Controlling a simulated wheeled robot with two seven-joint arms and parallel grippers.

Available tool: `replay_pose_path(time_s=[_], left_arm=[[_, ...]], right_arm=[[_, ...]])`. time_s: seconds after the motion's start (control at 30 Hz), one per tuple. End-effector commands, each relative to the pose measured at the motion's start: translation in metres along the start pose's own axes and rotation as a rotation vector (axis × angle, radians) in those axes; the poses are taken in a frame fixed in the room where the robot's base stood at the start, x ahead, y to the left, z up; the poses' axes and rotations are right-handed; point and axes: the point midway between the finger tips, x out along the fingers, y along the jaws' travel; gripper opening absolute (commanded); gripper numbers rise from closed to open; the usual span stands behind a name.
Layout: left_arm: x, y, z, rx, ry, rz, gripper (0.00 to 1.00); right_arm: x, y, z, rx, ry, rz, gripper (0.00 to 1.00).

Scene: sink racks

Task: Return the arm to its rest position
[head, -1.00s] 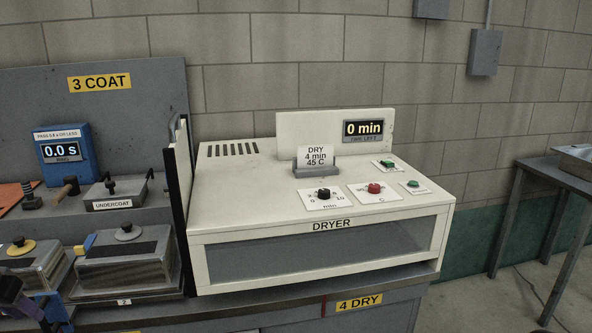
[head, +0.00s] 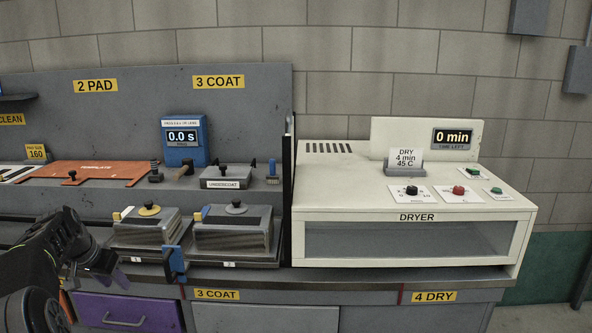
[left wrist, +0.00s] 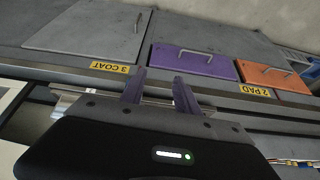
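My left arm comes in from the left in the head view, with its gripper (head: 112,272) in front of the bench, above the purple drawer (head: 128,312). In the left wrist view the gripper's two purple-grey fingers (left wrist: 158,88) stand apart with nothing between them. They point toward the cabinet fronts below the bench edge, where the purple drawer (left wrist: 195,62) also shows. My right gripper is not in view.
Two lidded metal boxes (head: 146,226) (head: 232,228) stand on the lower shelf near the gripper, with a blue clamp-like piece (head: 175,264) beside them. The cream dryer (head: 340,185) stands to the right, reading 0 min. The floor at the far right looks clear.

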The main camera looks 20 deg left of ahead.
Motion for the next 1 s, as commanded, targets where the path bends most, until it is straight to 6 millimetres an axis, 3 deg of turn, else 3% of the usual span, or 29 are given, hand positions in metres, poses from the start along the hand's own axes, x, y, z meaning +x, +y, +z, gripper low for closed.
replay_pose_path(time_s=[0.17,0.27,0.47,0.57,0.73,0.9,1.0], left_arm=[[0.022,-0.005,-0.001,-0.091,0.047,-0.047,0.38],[0.049,0.001,0.007,-0.154,0.064,-0.062,0.38],[0.12,0.046,0.03,-0.248,0.072,-0.048,0.38],[0.161,0.089,0.05,-0.285,0.062,-0.019,0.38],[0.227,0.196,0.108,-0.325,0.017,0.058,0.38],[0.258,0.309,0.186,-0.325,-0.059,0.148,0.38],[0.26,0.372,0.242,-0.302,-0.122,0.203,0.38]], right_arm=[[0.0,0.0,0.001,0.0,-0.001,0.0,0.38],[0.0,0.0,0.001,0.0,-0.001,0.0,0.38],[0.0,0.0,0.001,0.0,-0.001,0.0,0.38],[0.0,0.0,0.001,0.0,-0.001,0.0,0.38],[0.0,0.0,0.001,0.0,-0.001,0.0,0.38],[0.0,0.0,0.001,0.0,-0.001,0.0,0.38],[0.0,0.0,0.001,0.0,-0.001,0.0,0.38]])
